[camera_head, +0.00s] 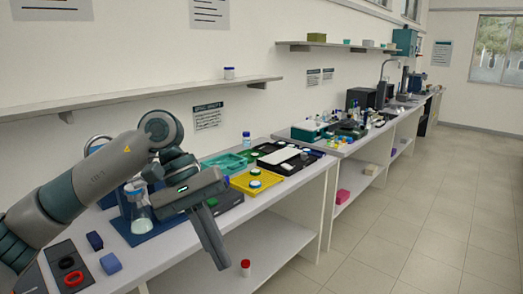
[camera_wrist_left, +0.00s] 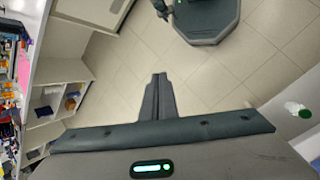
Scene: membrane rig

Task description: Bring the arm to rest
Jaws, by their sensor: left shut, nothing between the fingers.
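My left arm (camera_head: 85,185) comes in from the left in the head view, bent at a joint above the bench. My left gripper (camera_head: 221,264) hangs in front of the bench edge, its fingers pointing down. In the left wrist view its fingers (camera_wrist_left: 159,78) are closed together with nothing between them, over the tiled floor. My right gripper shows in neither view.
The white bench (camera_head: 275,197) runs along the wall, with a yellow tray (camera_head: 240,184), a teal tray (camera_head: 211,162) and a flask (camera_head: 138,215) behind my forearm. A red-capped vial (camera_head: 245,268) stands on the lower shelf (camera_head: 275,240) near my gripper. The floor (camera_head: 420,220) at right is clear.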

